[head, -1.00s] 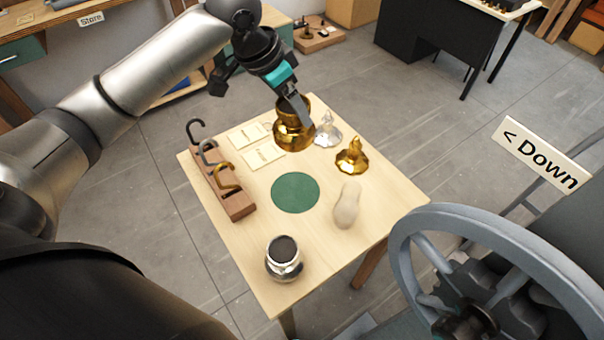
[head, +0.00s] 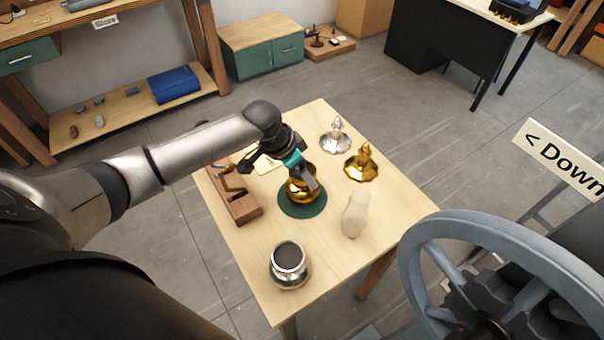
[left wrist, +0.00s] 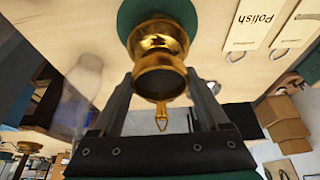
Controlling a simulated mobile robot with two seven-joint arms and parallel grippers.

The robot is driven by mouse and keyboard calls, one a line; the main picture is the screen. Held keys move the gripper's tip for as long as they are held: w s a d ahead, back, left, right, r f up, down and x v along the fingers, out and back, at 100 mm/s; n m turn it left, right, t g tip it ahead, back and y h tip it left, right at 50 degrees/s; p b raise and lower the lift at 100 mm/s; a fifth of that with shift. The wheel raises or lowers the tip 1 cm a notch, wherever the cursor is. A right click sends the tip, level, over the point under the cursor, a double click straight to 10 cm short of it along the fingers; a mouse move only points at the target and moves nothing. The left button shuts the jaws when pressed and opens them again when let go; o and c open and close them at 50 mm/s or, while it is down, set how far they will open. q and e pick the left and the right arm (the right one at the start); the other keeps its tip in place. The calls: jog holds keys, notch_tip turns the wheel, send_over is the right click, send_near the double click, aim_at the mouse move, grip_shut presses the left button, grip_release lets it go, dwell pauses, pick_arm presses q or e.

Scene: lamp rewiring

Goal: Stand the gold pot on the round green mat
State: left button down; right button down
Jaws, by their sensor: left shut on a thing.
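The gold pot (head: 299,191) is upright at the round green mat (head: 305,211), over its far part in the head view. I cannot tell whether its base touches the mat. My left gripper (head: 312,180) is shut on the pot, coming in from the left and above. In the left wrist view the gold pot (left wrist: 158,60) sits between the two fingers (left wrist: 162,82), and part of the green mat (left wrist: 150,12) shows behind it. My right gripper is not in view.
A silver pot (head: 289,265) stands near the front. A pale, rounded object (head: 355,214) is right of the mat. Gold (head: 361,163) and silver (head: 336,136) lids lie behind. A wooden rack with hooks (head: 243,208) stands left. A grey handwheel (head: 420,250) is at right.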

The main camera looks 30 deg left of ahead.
pick_arm(q)
jog(key=shift+f, duration=0.55)
grip_release()
jog(key=shift+f, duration=0.15)
jog(key=p+v, duration=0.1)
jog(key=v, duration=1.1)
jog(key=shift+p, duration=0.3)
